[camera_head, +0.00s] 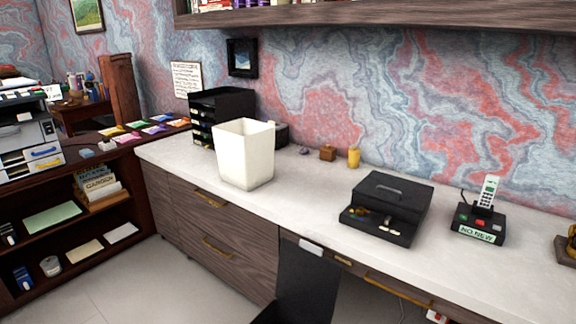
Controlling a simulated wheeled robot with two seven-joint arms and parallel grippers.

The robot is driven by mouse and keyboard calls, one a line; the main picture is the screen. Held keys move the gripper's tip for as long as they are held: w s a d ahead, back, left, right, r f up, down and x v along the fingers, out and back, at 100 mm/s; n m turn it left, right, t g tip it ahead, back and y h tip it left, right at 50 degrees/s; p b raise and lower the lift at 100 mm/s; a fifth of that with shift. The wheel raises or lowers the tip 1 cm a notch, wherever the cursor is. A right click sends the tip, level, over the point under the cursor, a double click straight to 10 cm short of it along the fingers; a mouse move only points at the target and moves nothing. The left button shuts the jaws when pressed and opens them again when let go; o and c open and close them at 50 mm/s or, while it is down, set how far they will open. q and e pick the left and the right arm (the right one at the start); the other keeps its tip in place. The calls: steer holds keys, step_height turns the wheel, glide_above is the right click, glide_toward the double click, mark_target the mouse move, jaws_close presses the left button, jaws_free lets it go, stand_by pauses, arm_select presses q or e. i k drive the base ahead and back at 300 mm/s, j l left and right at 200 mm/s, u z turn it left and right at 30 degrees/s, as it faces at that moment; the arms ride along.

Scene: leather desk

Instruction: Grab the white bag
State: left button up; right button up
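A white, open-topped, bin-shaped thing (245,156), the only thing here that could be the white bag, stands upright on the white desktop (312,188), left of the middle. Its front and right sides and part of its inside show. It looks like a stiff container, and I cannot tell if it is a soft bag. Neither of my grippers is in view, and nothing touches the white thing from the front.
Black stacked trays (219,105) stand close behind the white thing. A black cash box (388,205) and a cordless phone (483,215) stand to its right. A dark panel, perhaps a chair back (303,280), rises before the desk. Desktop between white thing and cash box is clear.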

mark_target(245, 146)
steer(key=i+j+z, duration=0.15)
steer(key=z, duration=0.25)
steer(key=i+j+z, duration=0.15)
steer(key=j+z, duration=0.65)
steer(key=i+l, duration=0.05)
